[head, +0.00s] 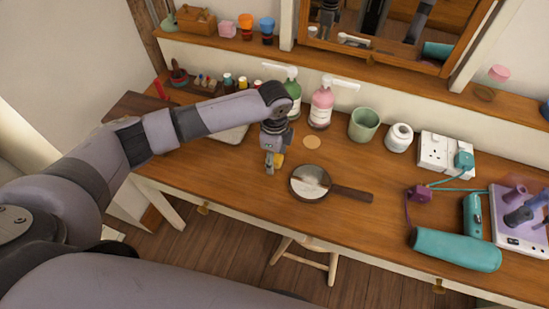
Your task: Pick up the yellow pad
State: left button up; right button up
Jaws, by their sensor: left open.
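A flat tan disc (312,142) lies on the table to the right of the gripper. My right gripper is not in view.
Behind stand a green pump bottle (291,100), a pink pump bottle (321,106), a green cup (363,125) and a white jar (399,138). A teal hair dryer (455,250) lies at the right. The front middle is clear.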

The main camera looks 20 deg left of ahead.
pick_arm(q)
jog(key=c, duration=0.9)
notch_tip(320, 180, up, 20)
jog(key=shift+r+b, duration=0.1)
jog(key=shift+b, duration=0.35)
